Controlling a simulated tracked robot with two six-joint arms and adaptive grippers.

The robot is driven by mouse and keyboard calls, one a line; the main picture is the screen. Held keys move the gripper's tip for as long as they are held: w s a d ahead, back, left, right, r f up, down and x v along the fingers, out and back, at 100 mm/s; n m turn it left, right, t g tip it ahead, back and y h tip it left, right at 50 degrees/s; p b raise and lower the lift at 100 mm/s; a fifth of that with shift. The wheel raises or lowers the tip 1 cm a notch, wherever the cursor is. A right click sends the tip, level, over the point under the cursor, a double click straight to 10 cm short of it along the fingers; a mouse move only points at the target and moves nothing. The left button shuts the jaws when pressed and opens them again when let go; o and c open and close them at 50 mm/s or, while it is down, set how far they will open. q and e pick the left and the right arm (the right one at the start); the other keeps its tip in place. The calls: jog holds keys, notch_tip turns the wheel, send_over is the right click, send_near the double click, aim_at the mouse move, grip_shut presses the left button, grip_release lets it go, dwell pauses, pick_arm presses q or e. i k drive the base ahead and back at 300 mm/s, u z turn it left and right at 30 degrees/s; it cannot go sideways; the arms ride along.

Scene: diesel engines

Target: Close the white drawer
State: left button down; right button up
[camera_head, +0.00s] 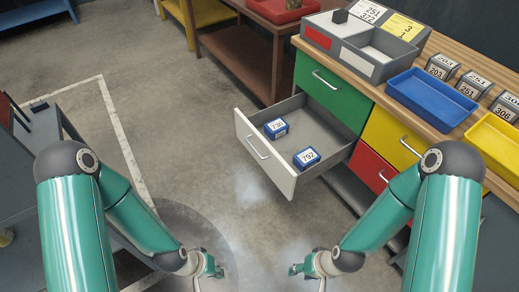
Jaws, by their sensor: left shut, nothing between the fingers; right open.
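The white drawer (265,158) is pulled well out of the workbench, below the green drawer (334,88). Its white front has a metal handle (257,147) and faces left and toward me. Two blue boxes, marked 738 (276,128) and 792 (306,158), lie inside it. My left gripper (212,270) is shut and empty, low in the picture, apart from the drawer. My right gripper (297,269) is open and empty, nearer to me than the drawer and apart from it.
A yellow drawer (392,136) and a red drawer (368,168) are closed at the right. The bench top holds a blue tray (432,98), a yellow tray (497,146) and a grey divided bin (365,45). A brown table (240,55) stands behind. Floor left of the drawer is clear.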

aim_at(310, 123)
jog(key=z, duration=0.2)
jog(key=k, duration=0.9)
jog(key=u, duration=0.2)
jog(key=i, duration=0.9)
jog(key=z, duration=0.1)
jog(key=k, duration=0.35)
jog(key=z, duration=0.5)
jog(key=i, duration=0.75)
jog(key=z, duration=0.55)
